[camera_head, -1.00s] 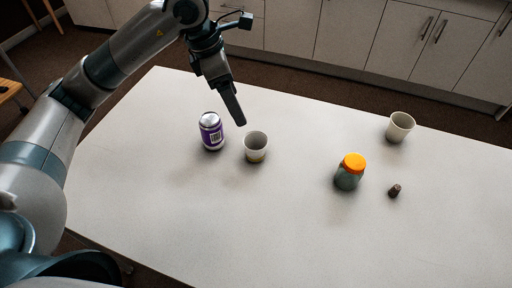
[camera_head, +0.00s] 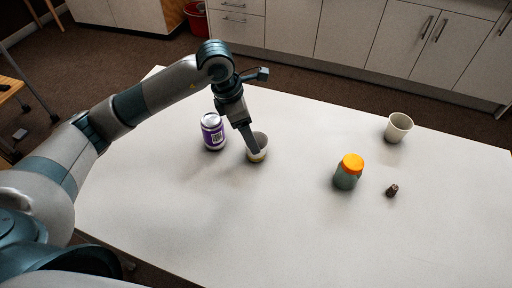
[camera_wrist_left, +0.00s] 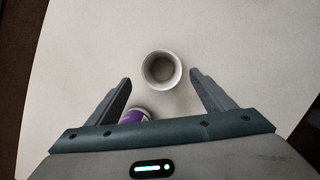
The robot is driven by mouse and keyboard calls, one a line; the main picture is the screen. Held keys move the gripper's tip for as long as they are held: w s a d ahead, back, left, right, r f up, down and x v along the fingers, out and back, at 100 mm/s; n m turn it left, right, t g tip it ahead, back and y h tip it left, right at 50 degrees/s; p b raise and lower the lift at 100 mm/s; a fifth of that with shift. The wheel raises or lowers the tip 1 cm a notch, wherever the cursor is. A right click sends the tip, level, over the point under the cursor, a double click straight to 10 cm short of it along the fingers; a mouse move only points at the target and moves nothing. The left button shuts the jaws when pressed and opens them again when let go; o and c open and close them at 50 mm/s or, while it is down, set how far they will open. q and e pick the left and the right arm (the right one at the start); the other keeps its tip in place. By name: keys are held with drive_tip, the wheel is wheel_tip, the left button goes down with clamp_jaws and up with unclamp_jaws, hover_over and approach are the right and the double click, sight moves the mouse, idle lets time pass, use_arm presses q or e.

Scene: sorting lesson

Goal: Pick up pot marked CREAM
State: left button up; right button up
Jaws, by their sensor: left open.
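A small pale pot (camera_head: 262,156) with an open top stands upright on the table, left of the middle. No CREAM lettering is readable on it. The left wrist view looks down into the pot (camera_wrist_left: 161,69), which sits between and a little beyond the fingertips. My left gripper (camera_head: 252,148) is open and empty, pointing down over the pot, and its finger hides part of the pot in the head view. It also shows in the wrist view (camera_wrist_left: 159,78). A second pale cup (camera_head: 398,128) stands at the far right; no marking is readable on it. My right gripper is out of view.
A purple and silver can (camera_head: 212,131) stands close left of the pot; it shows near one finger in the wrist view (camera_wrist_left: 134,116). A jar with an orange lid (camera_head: 348,171) and a small dark object (camera_head: 392,190) are on the right. The white table (camera_head: 270,230) is clear in front.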

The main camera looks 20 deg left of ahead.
use_arm(q)
drive_tip(key=x, duration=0.2)
drive_tip(key=p+x, duration=0.1)
drive_tip(key=x, duration=0.1)
drive_tip(key=shift+d+f+p, duration=0.15)
drive_tip(key=shift+d+p, duration=0.15)
drive_tip(key=shift+d, duration=0.05)
drive_tip(key=shift+f, duration=0.35)
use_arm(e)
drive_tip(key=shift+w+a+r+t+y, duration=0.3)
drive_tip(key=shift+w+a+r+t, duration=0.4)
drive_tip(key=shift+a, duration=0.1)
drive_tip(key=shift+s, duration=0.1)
use_arm(q)
drive_tip(key=c, duration=1.1)
